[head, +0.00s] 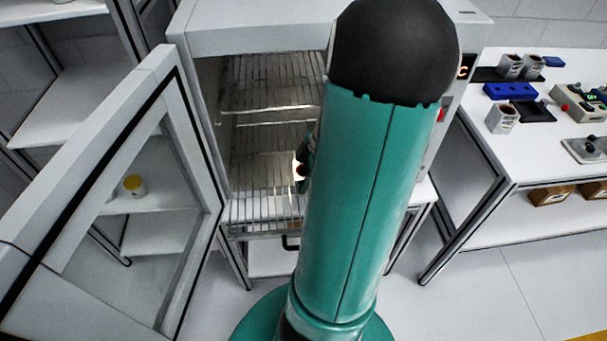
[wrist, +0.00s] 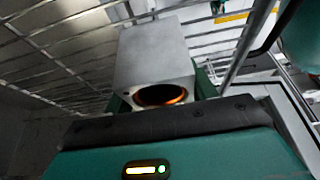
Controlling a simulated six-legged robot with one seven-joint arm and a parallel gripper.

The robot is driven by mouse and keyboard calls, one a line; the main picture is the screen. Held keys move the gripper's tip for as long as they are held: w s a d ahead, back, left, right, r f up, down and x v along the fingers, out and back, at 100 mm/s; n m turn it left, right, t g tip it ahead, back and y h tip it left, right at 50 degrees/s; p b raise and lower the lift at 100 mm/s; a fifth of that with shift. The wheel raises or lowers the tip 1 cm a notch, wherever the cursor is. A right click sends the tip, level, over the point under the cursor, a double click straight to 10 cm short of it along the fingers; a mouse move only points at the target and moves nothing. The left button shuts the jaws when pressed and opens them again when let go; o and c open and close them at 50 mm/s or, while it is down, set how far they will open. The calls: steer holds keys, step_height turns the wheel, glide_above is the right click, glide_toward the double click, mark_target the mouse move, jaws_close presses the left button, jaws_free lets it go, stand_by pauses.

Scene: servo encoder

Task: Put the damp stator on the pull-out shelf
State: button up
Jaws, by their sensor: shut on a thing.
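The stator (wrist: 152,52) is a grey block with a round dark bore, orange lit inside, in the wrist view. My gripper (wrist: 160,92) is shut on it, with a green finger at each side. In the head view my arm covers most of the gripper; a small green part of it (head: 306,160) shows inside the open cabinet, above the lower wire rack. This rack, seemingly the pull-out shelf (head: 262,200), sits low in the cabinet with its front edge near the opening. Whether the stator touches the rack cannot be told.
The cabinet (head: 260,38) stands with its glazed door (head: 150,190) swung open to the left. An upper wire rack (head: 270,80) lies above the lower one. A white bench (head: 540,150) with more parts and devices stands at the right. Metal bars surround the stator in the wrist view.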

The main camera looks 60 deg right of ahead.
steer(key=o, duration=1.4)
steer(key=shift+f, duration=0.1)
steer(key=v, duration=1.2)
